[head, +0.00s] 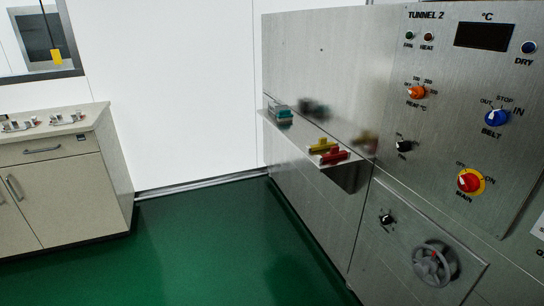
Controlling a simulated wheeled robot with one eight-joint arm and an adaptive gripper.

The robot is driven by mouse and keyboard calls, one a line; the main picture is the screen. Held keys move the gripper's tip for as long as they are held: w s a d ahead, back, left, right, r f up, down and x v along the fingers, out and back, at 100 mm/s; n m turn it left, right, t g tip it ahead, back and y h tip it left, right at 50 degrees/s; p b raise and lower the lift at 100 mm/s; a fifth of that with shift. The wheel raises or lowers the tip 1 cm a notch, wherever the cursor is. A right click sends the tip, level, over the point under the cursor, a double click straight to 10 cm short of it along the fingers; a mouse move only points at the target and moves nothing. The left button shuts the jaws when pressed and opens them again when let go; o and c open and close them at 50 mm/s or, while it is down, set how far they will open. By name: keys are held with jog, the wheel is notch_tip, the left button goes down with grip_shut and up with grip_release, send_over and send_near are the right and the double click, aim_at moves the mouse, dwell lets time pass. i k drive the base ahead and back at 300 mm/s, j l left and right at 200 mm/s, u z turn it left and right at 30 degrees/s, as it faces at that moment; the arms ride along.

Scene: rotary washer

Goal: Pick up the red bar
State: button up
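The red bar (335,157) lies on a narrow metal shelf (301,135) that juts from the front of the steel machine. A yellow bar (323,146) lies just behind it on the same shelf, close to it. My gripper is not in this view, so I cannot see whether it is open or shut.
A teal item (284,114) sits at the shelf's far end. The steel machine (328,54) with knobs and a handwheel (435,262) fills the right side. A cabinet (54,176) stands at the left. The green floor (215,245) between them is clear.

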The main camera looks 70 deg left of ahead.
aim_at(335, 153)
jog(key=j+u, duration=0.1)
jog(key=u, duration=0.85)
jog(key=i+j+u, duration=0.1)
jog(key=u, duration=0.35)
jog(key=j+u, duration=0.1)
jog(key=u, duration=0.4)
jog(key=i+j+u, duration=0.15)
jog(key=i, duration=0.2)
